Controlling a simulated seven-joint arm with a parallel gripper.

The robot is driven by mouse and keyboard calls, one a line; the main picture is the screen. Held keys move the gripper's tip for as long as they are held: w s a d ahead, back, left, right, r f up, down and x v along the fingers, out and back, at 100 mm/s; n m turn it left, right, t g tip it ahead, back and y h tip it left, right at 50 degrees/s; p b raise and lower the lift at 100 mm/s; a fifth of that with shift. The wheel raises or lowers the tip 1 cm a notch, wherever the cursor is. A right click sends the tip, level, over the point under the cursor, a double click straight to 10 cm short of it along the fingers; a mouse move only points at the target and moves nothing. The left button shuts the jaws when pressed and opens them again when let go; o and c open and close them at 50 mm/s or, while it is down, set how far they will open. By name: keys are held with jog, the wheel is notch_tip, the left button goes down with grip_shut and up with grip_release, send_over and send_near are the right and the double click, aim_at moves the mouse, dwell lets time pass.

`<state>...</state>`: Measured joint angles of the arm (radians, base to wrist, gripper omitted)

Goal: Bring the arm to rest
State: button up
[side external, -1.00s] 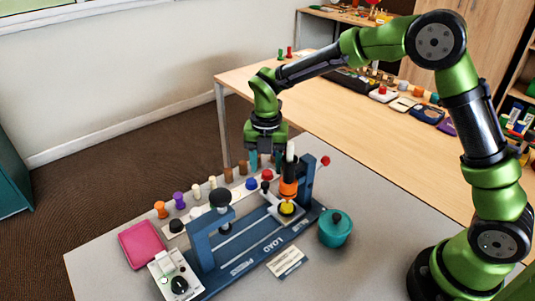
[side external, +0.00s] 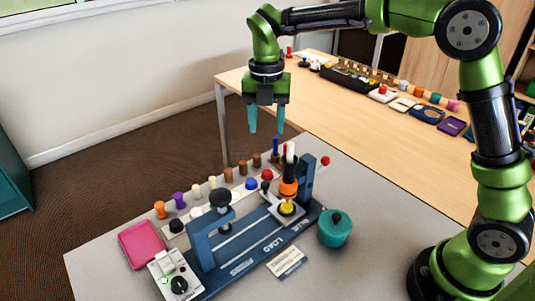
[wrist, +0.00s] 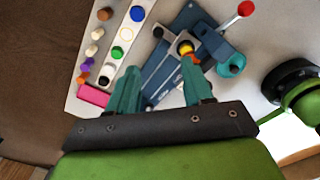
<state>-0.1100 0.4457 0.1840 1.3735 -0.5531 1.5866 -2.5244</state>
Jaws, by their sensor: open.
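My gripper (side external: 266,120) hangs above the far edge of the grey table, fingers pointing down. Its two teal fingers are apart with nothing between them; they also show spread in the wrist view (wrist: 158,92). My green and black arm arches from its base at the right of the table. Below the gripper stands a blue press fixture (side external: 240,240), marked LOAD, with an orange and yellow piece (side external: 288,190) at its far end. The gripper touches nothing.
A row of coloured pegs lines the table's far side. A pink tray (side external: 142,244), a control box (side external: 175,276), a teal pot (side external: 335,228) and a card (side external: 287,262) lie around the fixture. A wooden table (side external: 400,125) with more items stands behind. Air around the gripper is clear.

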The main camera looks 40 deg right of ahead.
jog(key=s+d+r+m+t, duration=0.35)
jog(key=s+r+m, duration=0.25)
jog(key=s+m, duration=0.55)
jog(key=s+d+f+m+t+y, duration=0.2)
jog(key=s+m, duration=0.8)
jog(key=m, duration=0.9)
jog(key=shift+d+f+m+t, duration=0.15)
jog(key=shift+d+m+t, duration=0.2)
jog(key=shift+d+t, duration=0.65)
